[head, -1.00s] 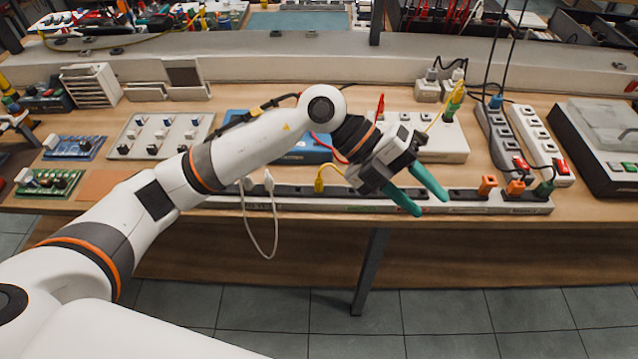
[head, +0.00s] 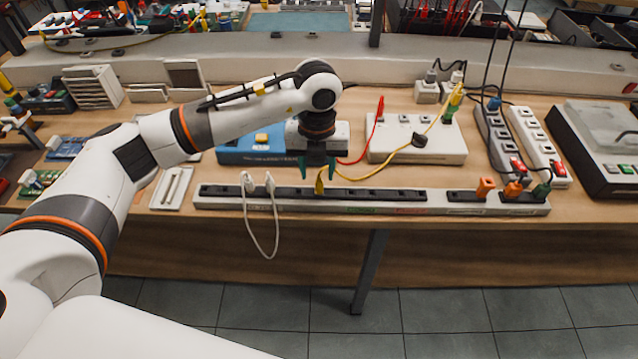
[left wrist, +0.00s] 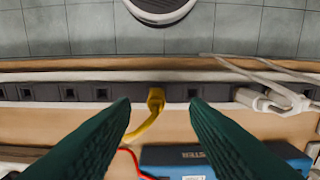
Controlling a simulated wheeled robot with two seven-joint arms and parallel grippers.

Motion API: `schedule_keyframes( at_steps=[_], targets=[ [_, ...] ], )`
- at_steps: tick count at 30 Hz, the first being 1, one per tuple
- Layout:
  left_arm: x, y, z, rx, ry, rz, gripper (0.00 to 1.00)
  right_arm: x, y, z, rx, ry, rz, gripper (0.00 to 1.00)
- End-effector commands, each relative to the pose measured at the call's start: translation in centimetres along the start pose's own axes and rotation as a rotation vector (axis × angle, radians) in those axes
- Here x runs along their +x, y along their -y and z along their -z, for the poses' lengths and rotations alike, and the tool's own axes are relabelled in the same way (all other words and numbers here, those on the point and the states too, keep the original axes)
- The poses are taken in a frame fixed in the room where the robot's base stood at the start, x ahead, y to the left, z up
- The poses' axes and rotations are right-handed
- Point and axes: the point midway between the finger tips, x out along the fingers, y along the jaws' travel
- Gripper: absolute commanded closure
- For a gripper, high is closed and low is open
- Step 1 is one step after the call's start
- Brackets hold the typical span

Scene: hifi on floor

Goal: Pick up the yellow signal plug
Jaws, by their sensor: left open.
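The yellow signal plug (head: 320,186) sits in the long socket strip (head: 225,203) along the bench's front edge, with its yellow cable running back to the right. It also shows in the left wrist view (left wrist: 156,97), upper middle, between the two green fingers but beyond their tips. My left gripper (head: 318,172) is open and points down just behind and above the plug, apparently not touching it. In the left wrist view its fingertips (left wrist: 160,103) stand wide apart with nothing held. My right gripper is not in view.
White plugs (head: 258,184) with a hanging cable stand in the strip to the left. Orange plugs (head: 485,187) are at its right end. A blue box (head: 245,150) lies behind my gripper. A red cable (head: 375,130) and a white box (head: 440,150) are to the right.

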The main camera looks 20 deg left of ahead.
Motion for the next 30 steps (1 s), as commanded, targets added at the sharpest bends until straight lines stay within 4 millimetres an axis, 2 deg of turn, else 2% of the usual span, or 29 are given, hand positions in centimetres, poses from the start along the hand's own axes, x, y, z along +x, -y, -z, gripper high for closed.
schedule_keyframes(
  at_steps=[6, 10, 19, 27, 30],
  targets=[
    [2.8, -0.3, 0.1, -0.001, 0.006, 0.002, 0.59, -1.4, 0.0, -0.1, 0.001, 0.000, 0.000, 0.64],
    [4.5, -0.3, 0.2, 0.000, 0.004, 0.001, 0.59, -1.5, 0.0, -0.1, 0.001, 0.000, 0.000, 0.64],
    [5.1, -0.4, 0.2, 0.001, 0.001, -0.002, 0.59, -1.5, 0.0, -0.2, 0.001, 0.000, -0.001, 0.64],
    [5.1, -0.4, 0.2, 0.001, 0.001, -0.002, 1.00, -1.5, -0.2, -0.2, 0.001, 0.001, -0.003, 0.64],
    [5.1, -0.4, 0.2, 0.001, 0.001, -0.002, 1.00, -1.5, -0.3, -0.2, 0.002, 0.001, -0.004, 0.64]
  ],
)
